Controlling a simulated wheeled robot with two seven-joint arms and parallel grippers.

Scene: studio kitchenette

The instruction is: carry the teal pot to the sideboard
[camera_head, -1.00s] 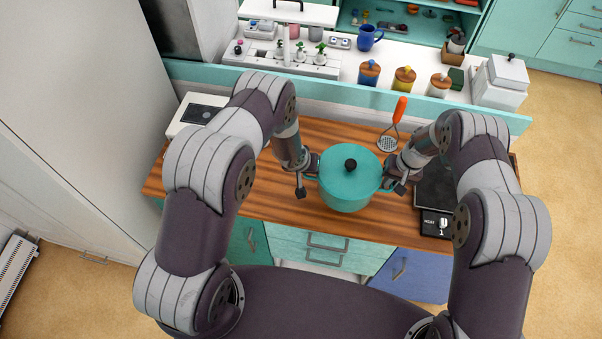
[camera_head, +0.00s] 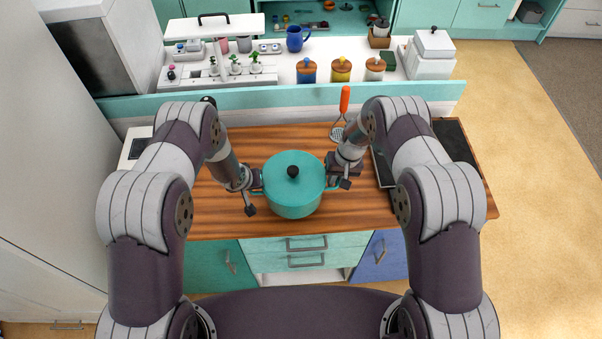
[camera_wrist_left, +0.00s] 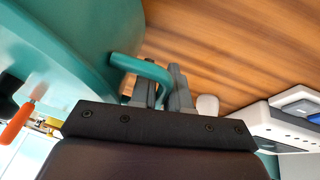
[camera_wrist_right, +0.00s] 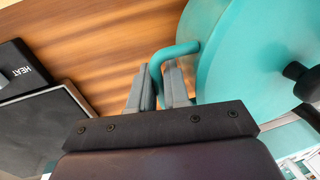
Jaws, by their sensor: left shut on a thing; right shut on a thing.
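The teal pot (camera_head: 290,203) has its teal lid on with a black knob and stands upright over the wooden counter. I cannot tell whether its base touches the wood. My left gripper (camera_head: 256,188) is shut on the pot's left handle, and the left wrist view shows that handle (camera_wrist_left: 145,68) between the fingers. My right gripper (camera_head: 332,184) is shut on the right handle, which also shows between the fingers in the right wrist view (camera_wrist_right: 172,54). The pot's underside is hidden. I cannot make out which piece is the sideboard.
A dark hob (camera_head: 455,145) is at the counter's right end. A skimmer with an orange handle (camera_head: 344,98) is behind the pot. A teal ledge (camera_head: 270,97) runs along the back, with jars (camera_head: 340,70) and a blue jug (camera_head: 297,40) beyond. Open floor (camera_head: 530,200) lies right.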

